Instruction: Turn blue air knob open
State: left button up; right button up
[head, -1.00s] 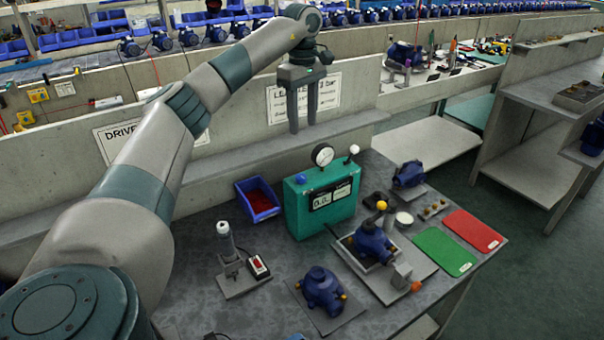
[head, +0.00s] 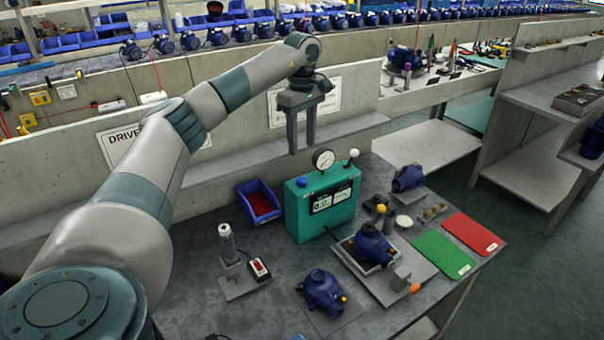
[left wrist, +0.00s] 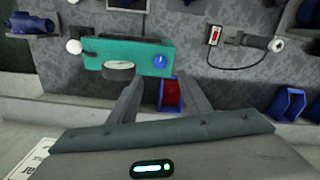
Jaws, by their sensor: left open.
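The blue air knob (head: 302,182) sits on the top left of the green test box (head: 306,222). It also shows in the left wrist view (left wrist: 159,62), on the top of the box near its end. My left gripper (head: 301,148) is open and empty, pointing down above and behind the knob. In the left wrist view its two fingers (left wrist: 157,88) are apart, with the knob a little beyond the tips. Nothing touches the knob. My right gripper is not in view.
A dial gauge (head: 323,158) and a white ball knob (head: 354,153) stand on the box. A blue bin (head: 259,214) with red contents is left of it. A pump (head: 371,246) sits on a fixture in front. The concrete wall is behind.

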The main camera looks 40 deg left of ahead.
pick_arm(q)
jog(key=p, duration=0.2)
send_over(302, 179)
notch_tip(302, 179, down, 6)
jog(key=shift+s+f, duration=0.1)
jog(key=shift+s, duration=0.05)
jog(key=shift+f+p, duration=0.4)
jog(key=shift+f, duration=2.4)
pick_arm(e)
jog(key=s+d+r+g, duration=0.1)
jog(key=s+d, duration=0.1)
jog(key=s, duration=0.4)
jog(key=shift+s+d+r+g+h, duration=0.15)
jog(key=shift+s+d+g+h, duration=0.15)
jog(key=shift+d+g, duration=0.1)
pick_arm(q)
jog(key=shift+c, duration=0.5)
jog(key=c, duration=0.9)
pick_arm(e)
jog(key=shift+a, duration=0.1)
